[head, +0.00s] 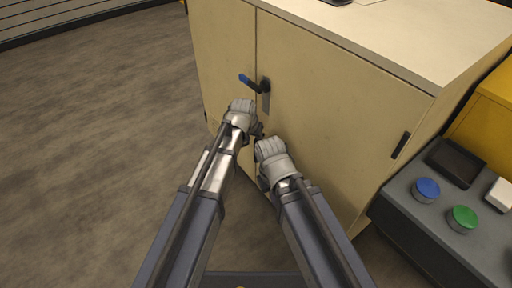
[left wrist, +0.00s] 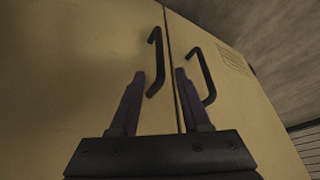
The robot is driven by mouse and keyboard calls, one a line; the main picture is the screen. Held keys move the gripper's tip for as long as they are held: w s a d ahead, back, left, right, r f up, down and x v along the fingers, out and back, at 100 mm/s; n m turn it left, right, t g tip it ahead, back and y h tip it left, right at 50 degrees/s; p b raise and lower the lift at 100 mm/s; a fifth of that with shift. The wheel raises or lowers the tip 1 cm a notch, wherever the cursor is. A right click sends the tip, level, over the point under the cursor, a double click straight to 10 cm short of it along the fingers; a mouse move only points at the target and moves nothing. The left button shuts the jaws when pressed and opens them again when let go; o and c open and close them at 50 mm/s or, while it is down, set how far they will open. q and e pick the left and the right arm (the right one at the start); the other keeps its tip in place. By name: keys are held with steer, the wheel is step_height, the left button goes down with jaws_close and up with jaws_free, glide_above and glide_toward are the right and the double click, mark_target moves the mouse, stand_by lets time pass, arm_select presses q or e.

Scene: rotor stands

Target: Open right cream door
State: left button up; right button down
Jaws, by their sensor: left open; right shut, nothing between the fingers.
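The right cream door (head: 335,120) is the wide front panel of the cabinet. It looks shut, flush along the seam. My right gripper (head: 270,150) is shut and empty, lower, before the right door.
The left door (head: 222,50) adjoins the seam and has another black handle (left wrist: 204,75). A grey control box (head: 415,215) with blue and green buttons stands against the cabinet's right side. Open floor (head: 90,140) lies to the left.

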mark_target(255, 143)
arm_select(q)
steer(key=b+x, duration=0.5)
steer(key=x, duration=0.1)
jaws_close()
stand_by(0.3)
stand_by(1.1)
